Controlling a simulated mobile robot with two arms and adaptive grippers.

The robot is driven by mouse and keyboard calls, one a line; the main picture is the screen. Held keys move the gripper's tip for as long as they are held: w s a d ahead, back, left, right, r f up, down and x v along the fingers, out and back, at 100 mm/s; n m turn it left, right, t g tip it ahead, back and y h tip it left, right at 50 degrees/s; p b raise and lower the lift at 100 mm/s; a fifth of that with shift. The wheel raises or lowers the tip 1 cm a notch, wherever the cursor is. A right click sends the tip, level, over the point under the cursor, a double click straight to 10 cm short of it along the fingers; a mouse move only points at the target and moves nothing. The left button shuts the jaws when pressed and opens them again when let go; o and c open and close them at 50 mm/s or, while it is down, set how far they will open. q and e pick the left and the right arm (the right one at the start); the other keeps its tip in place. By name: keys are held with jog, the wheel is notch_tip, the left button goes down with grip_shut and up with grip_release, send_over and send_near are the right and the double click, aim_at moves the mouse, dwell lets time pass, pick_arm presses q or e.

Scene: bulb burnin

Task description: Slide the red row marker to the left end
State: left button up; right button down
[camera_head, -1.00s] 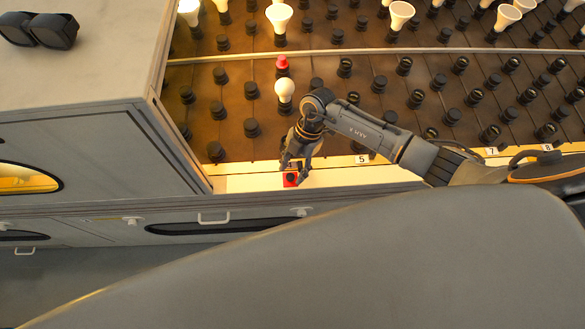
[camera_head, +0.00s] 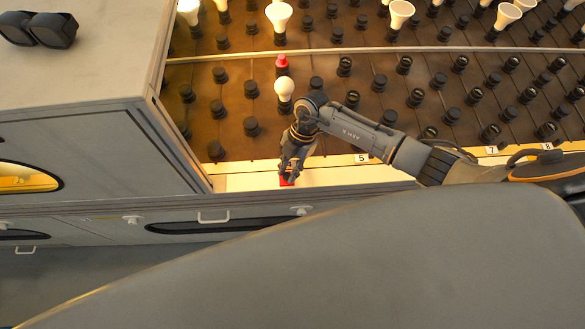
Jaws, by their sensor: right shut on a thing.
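The red row marker (camera_head: 286,182) sits on the pale front strip (camera_head: 340,176) of the bulb board, left of the number label 5 (camera_head: 361,158). Only a small red part of it shows below my right gripper (camera_head: 288,176). The right gripper points down and is shut on the marker; its fingers hide most of it. My left gripper is not in view.
A grey cabinet (camera_head: 70,130) stands at the strip's left end. Behind the strip are rows of dark sockets with several white bulbs, one (camera_head: 284,88) close behind my right wrist. A red-topped socket (camera_head: 282,64) stands further back. The strip between marker and cabinet is clear.

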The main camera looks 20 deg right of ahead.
jog(key=w+a, duration=0.1)
jog(key=a, duration=0.2)
jog(key=w+a+b, duration=0.1)
jog(key=a, duration=0.3)
jog(key=w+a, duration=0.1)
jog(key=a, duration=0.2)
jog(key=shift+a+b, duration=0.35)
jog(key=shift+w+a, duration=0.15)
jog(key=shift+a, duration=0.2)
jog(key=shift+r, duration=0.1)
jog(key=c, duration=1.3)
grip_release()
jog(key=shift+a, duration=0.1)
jog(key=shift+o, duration=0.9)
jog(key=v, duration=1.1)
jog(key=shift+d+r, duration=0.2)
jog(key=shift+r, duration=0.15)
